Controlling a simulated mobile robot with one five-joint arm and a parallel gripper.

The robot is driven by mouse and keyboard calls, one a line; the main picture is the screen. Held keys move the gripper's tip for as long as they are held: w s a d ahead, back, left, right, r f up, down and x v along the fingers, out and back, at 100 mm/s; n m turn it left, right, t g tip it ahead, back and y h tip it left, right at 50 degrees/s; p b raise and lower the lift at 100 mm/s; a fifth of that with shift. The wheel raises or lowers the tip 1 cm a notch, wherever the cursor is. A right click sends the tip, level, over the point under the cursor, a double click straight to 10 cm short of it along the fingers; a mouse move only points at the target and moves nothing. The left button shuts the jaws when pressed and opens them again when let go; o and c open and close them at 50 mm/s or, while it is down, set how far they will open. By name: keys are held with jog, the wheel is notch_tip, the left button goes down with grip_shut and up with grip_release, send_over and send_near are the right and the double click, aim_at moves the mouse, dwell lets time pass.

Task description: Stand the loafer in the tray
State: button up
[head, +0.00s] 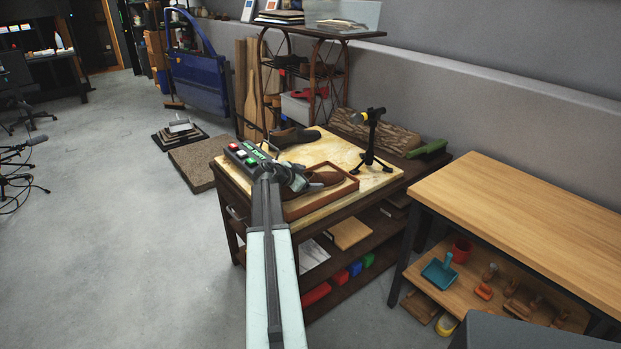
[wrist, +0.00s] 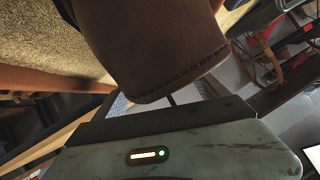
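A brown loafer (head: 324,178) is at the shallow wooden tray (head: 325,203) on the worktable in the head view. It looks roughly level there; I cannot tell whether its sole touches the tray floor. My gripper (head: 296,179) is at the loafer's left end, over the tray's left side. In the wrist view, brown leather with a stitched edge (wrist: 150,45) fills the space right before my gripper and hides the fingertips. Whether the fingers are closed on it does not show. A darker shoe (head: 292,137) lies at the table's back left, outside the tray.
A button box (head: 245,153) sits at the table's left edge, beside my arm. A small black tripod (head: 371,140) stands right of the tray, with a log (head: 377,131) behind. A wooden bench (head: 530,210) is at right. The floor at left is mostly clear.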

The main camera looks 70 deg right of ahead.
jog(key=shift+r, duration=0.1)
jog(key=p+v, duration=0.6)
jog(key=v, duration=0.6)
